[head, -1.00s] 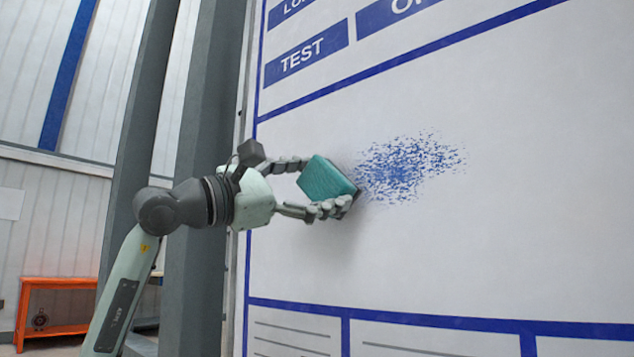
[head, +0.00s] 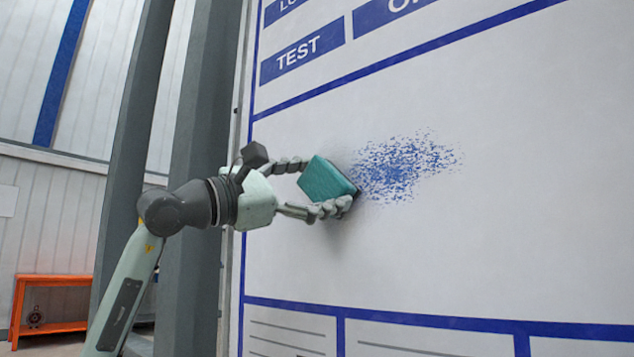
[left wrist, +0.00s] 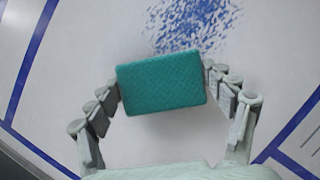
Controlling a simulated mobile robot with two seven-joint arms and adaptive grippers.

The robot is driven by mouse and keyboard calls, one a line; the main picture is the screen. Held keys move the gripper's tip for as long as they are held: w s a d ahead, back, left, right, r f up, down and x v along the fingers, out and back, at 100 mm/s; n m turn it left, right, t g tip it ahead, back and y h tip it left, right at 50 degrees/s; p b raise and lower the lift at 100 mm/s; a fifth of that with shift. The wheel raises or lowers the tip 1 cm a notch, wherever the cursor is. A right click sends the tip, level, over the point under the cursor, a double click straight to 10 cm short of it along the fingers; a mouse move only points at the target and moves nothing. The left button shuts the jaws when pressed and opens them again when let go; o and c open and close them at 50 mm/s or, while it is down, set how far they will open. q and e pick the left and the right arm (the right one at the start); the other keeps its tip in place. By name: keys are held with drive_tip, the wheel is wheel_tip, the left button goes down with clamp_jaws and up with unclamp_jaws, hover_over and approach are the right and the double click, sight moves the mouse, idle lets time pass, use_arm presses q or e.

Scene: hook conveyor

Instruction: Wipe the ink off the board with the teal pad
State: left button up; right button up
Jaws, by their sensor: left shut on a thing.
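The white board (head: 480,230) stands upright and fills the right of the head view. A speckled patch of blue ink (head: 405,165) is on its middle panel. My left gripper (head: 318,185) is shut on the teal pad (head: 326,180), a finger row on each side. The pad is at the board's face, just left of the ink; I cannot tell whether it touches. In the left wrist view the pad (left wrist: 161,82) sits between the fingers, and the ink (left wrist: 195,22) shows above it, partly hidden behind it. My right gripper is not in view.
Printed blue lines and labels (head: 302,52) lie above the ink, and lined boxes (head: 290,330) below. Grey columns (head: 203,180) stand left of the board behind my arm. An orange bench (head: 50,280) is at the far left. The panel right of the ink is clear.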

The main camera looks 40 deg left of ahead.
use_arm(q)
drive_tip(key=shift+w, duration=0.25)
drive_tip(key=shift+d, duration=0.15)
